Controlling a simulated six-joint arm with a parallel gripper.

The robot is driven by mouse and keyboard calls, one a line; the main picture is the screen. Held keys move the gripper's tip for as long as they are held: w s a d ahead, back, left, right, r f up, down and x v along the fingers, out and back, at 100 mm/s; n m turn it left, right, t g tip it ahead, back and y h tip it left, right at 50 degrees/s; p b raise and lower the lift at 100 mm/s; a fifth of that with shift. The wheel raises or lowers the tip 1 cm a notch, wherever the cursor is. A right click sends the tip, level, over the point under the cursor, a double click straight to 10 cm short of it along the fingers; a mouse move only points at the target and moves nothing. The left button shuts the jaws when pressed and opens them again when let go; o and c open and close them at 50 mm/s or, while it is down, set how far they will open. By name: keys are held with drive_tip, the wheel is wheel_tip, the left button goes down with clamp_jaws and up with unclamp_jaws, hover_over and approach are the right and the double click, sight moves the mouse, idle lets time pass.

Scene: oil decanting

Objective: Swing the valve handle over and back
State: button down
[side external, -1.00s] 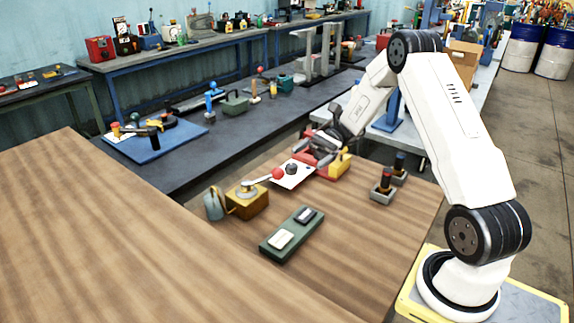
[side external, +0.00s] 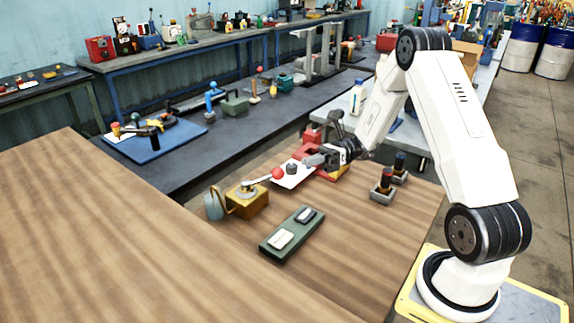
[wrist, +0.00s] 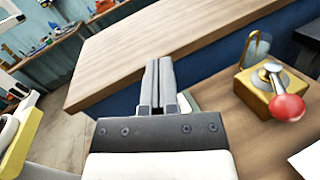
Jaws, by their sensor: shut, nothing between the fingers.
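The valve is a yellow block (side external: 247,205) on the wooden table, with a silver lever handle (side external: 258,182) ending in a red ball knob (side external: 278,173). In the side external view the lever points right, toward my gripper. My gripper (side external: 308,161) is shut and empty, to the right of the red knob and apart from it. In the wrist view my shut fingers (wrist: 160,75) point ahead, and the yellow valve block (wrist: 258,92) with its red knob (wrist: 287,108) stands to their right.
A pale blue-grey cup (side external: 213,204) stands left of the valve. A green tray (side external: 275,250) with two small items lies in front. A white sheet (side external: 290,181) lies beside the knob. A red and yellow object sits behind my gripper.

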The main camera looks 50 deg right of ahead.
drive_tip(key=s+d+f+m+t+h, duration=0.2)
drive_tip(key=f+m+t+h, duration=0.2)
drive_tip(key=m, duration=0.9)
drive_tip(key=s+d+f+m+t+h, duration=0.1)
drive_tip(key=f+m+t+h, duration=0.3)
drive_tip(key=m+h, duration=0.4)
drive_tip(key=s+m+t, duration=0.1)
drive_tip(key=m, duration=0.5)
drive_tip(key=shift+s+d+h, duration=0.15)
drive_tip(key=shift+d+h, duration=0.15)
drive_tip(key=shift+d, duration=0.1)
drive_tip(key=shift+f, duration=0.1)
approach(267, 176)
drive_tip(key=a, duration=0.2)
drive_tip(key=shift+w+d+f, duration=0.1)
drive_tip(key=shift+w+d, duration=0.1)
drive_tip(key=shift+w, duration=0.5)
drive_tip(key=shift+w+d+f, duration=0.15)
drive_tip(key=shift+w+d, duration=0.1)
drive_tip(key=shift+w, duration=0.5)
